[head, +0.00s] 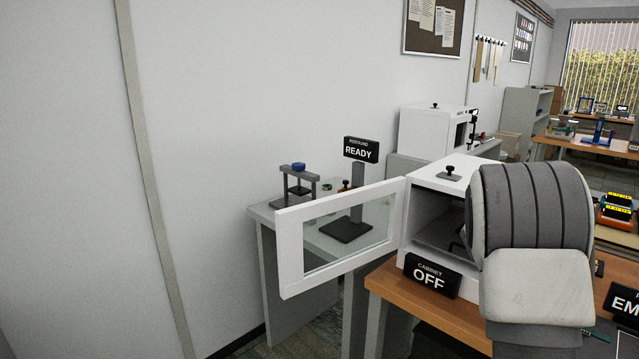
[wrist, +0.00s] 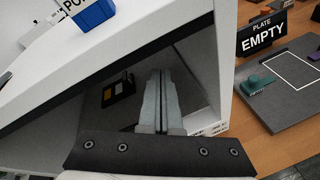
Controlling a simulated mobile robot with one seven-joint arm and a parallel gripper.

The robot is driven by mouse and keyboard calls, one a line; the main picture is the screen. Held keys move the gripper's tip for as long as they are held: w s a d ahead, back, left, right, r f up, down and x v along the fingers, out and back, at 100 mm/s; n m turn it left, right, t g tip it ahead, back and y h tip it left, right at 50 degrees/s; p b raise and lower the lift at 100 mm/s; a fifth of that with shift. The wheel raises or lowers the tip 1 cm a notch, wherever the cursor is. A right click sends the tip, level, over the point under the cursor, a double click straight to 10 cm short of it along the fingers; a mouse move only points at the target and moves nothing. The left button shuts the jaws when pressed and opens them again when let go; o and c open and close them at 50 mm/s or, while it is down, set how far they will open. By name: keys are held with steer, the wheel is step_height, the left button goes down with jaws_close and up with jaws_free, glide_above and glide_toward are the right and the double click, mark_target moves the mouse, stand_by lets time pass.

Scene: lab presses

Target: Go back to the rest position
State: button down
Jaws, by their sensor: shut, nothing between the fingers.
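My gripper (wrist: 158,78) is shut and empty in the wrist view. Its fingers point into the opening of a white cabinet (wrist: 225,55), with cabinet walls on both sides. In the head view the same cabinet (head: 449,173) has its glass-paned door (head: 291,245) swung open to the left. A sign (head: 430,277) in front reads "CABINET OFF". My grey arm covers the cabinet's right side there and hides the gripper.
A small dark item with orange and pale patches (wrist: 118,91) lies inside the cabinet. A "PLATE EMPTY" sign (wrist: 263,33) and a grey plate (wrist: 290,88) stand on the wooden bench to the right. A "READY" sign (head: 361,150) stands beyond the open door.

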steer(key=s+a+r+m+g+y, duration=0.1)
steer(key=s+a+r+m, duration=0.2)
steer(key=s+a+m, duration=0.4)
steer(key=s+a+r+m+g+y, duration=0.15)
steer(key=s+r+m, duration=0.3)
steer(key=s, duration=0.55)
steer(key=s+a+f+m+y, duration=0.3)
steer(key=s+a+m+y, duration=0.1)
steer(key=s+a, duration=0.7)
steer(key=s+a+f+m+y, duration=0.2)
steer(key=s+a+m+y, duration=0.25)
steer(key=s+a, duration=0.7)
steer(key=shift+g+y, duration=0.25)
steer(key=shift+y, duration=0.05)
steer(key=r+p, duration=0.1)
steer(key=w+a+r+p, duration=0.1)
steer(key=r+p, duration=0.2)
steer(key=shift+w+a+r+p, duration=0.2)
steer(key=shift+a+p, duration=0.15)
steer(key=shift+p, duration=0.05)
steer(key=shift+d, duration=0.15)
